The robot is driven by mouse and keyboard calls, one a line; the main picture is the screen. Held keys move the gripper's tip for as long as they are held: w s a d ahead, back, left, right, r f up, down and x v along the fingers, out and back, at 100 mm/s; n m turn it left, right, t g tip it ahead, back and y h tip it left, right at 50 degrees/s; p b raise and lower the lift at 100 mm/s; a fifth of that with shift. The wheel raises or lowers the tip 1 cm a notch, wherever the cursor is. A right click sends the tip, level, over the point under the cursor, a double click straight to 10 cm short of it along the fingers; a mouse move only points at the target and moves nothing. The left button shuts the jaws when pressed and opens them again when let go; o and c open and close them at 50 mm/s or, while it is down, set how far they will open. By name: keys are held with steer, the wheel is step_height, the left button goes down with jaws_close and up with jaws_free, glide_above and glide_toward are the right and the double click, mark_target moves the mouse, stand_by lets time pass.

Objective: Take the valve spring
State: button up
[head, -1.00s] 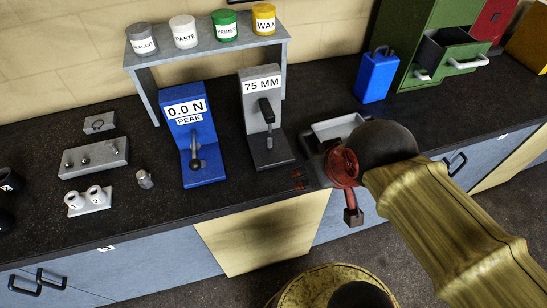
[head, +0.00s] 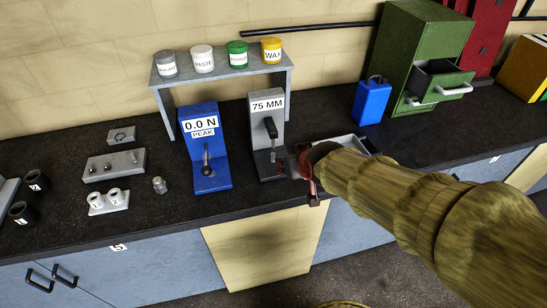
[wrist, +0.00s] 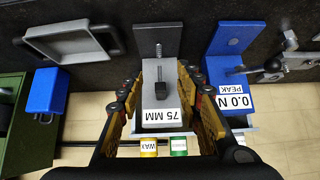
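A small ribbed, coil-like piece (wrist: 158,50), which looks like the valve spring, shows in the wrist view on the base of the grey 75 MM stand (wrist: 160,98). My gripper (wrist: 160,70) is open, with its two fingers spread to either side of the stand and the piece between their tips. I cannot tell whether they touch it. In the head view the stand (head: 266,110) is upright on the bench, and my gripper (head: 300,165) is just right of its base, partly hidden by my arm. The spring is hard to make out there.
The blue 0.0 N stand (head: 204,140) is close left of the grey stand. A grey tray (wrist: 68,38) lies on its other side, partly behind my arm in the head view. A shelf (head: 222,78) with labelled pots stands behind.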

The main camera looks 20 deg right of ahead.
steer(key=w+f+t+p, duration=0.2)
steer(key=w+f+p, duration=0.1)
steer(key=w+f, duration=0.65)
steer(key=t+p, duration=0.3)
glide_toward(274, 155)
steer(key=x, duration=0.3)
steer(key=shift+w+a+f, duration=0.2)
steer(key=shift+w, duration=0.05)
steer(key=shift+x, duration=3.7)
steer(key=shift+d, duration=0.15)
steer(key=shift+r, duration=0.1)
steer(key=shift+c, duration=0.6)
steer(key=c, duration=0.8)
